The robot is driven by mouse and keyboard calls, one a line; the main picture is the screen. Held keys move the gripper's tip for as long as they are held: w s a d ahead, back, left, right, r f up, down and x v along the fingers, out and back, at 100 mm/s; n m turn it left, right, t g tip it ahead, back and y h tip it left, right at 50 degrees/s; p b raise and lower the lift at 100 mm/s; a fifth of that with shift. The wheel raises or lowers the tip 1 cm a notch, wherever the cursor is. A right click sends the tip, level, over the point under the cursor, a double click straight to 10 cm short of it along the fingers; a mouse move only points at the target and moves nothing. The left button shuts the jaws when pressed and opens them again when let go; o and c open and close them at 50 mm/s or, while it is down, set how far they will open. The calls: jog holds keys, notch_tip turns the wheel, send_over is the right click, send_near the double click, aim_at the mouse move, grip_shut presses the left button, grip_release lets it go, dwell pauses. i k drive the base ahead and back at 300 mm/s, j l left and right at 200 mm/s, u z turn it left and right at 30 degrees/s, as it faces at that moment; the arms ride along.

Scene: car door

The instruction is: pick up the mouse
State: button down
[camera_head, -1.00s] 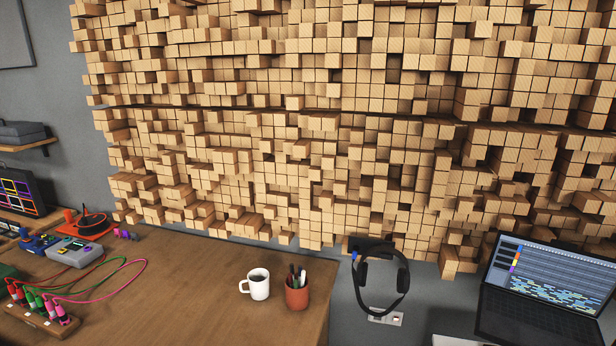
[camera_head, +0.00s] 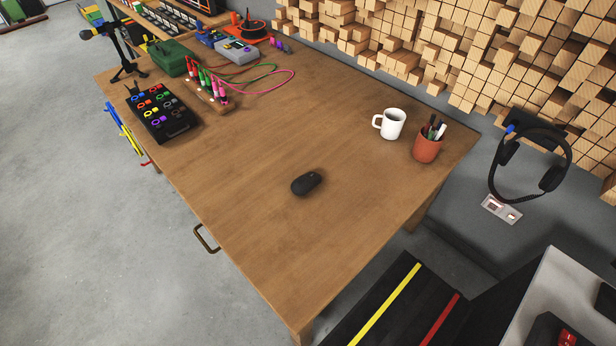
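A small black mouse (camera_head: 306,183) lies on the bare middle of the wooden desk (camera_head: 250,210). It sits apart from the other things on the desk. My gripper does not show in the view.
A white mug (camera_head: 390,124) and a terracotta pen cup (camera_head: 428,142) stand right of the mouse. A black pad controller (camera_head: 162,113), a green box (camera_head: 174,58) and cabled modules (camera_head: 212,92) fill the desk's far left. Headphones (camera_head: 527,163) hang on the right. The desk around the mouse is clear.

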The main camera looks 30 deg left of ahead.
aim_at(302, 186)
jog(key=j+u, duration=0.1)
jog(key=j, duration=0.3)
jog(key=i+j+u, duration=0.1)
jog(key=j, duration=0.3)
jog(key=j+u, duration=0.1)
jog(key=j, duration=0.3)
jog(key=i+j+u, duration=0.1)
jog(key=j, duration=0.3)
jog(key=i+j+u, duration=0.1)
jog(key=j, duration=0.3)
jog(key=i+j+u, duration=0.1)
jog(key=j, duration=0.3)
jog(key=i, duration=0.05)
